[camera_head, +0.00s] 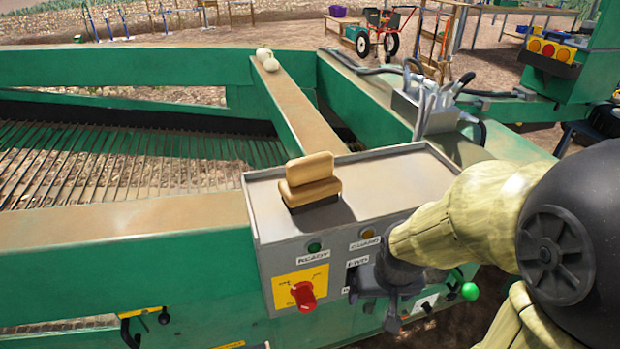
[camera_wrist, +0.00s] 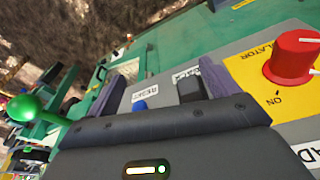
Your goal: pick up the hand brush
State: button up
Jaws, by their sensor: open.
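The hand brush (camera_head: 312,182) has a tan wooden body and a dark underside. It rests on the flat grey top of the control box (camera_head: 385,180), near the top's left front part. My gripper (camera_head: 374,302) is below and to the right of the brush, in front of the box's front panel. In the wrist view my gripper (camera_wrist: 160,86) is open, with its two fingers apart and a black switch and blue button of the panel visible between them. Nothing is held. The brush does not show in the wrist view.
A red rotary knob (camera_head: 303,296) on a yellow plate sticks out of the panel left of my gripper. A green ball-ended lever (camera_head: 470,291) is to the right. A metal holder with tools (camera_head: 428,108) stands behind the box. The box top right of the brush is clear.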

jog(key=shift+o, duration=1)
jog(key=shift+n+g, duration=0.3)
jog(key=shift+n, duration=0.3)
jog(key=w+r+p, duration=0.1)
jog(key=r+p, duration=0.4)
jog(key=r, duration=0.1)
jog(key=w+a+r+p, duration=0.1)
jog(key=r+p, duration=0.4)
jog(key=r, duration=0.1)
jog(key=w+a+r+p, duration=0.1)
jog(key=r+p, duration=0.4)
jog(key=r, duration=0.1)
jog(key=shift+w+a+r, duration=0.1)
jog(key=shift+w+r, duration=0.1)
jog(key=shift+r, duration=0.15)
notch_tip(320, 180, up, 22)
jog(key=n+g+p, duration=0.2)
jog(key=n+p, duration=0.2)
jog(key=p, duration=0.9)
send_over(309, 157)
jog(key=shift+f, duration=0.2)
notch_tip(309, 157, down, 12)
jog(key=p, duration=0.2)
jog(key=shift+f+p, duration=0.1)
jog(key=shift+p, duration=0.3)
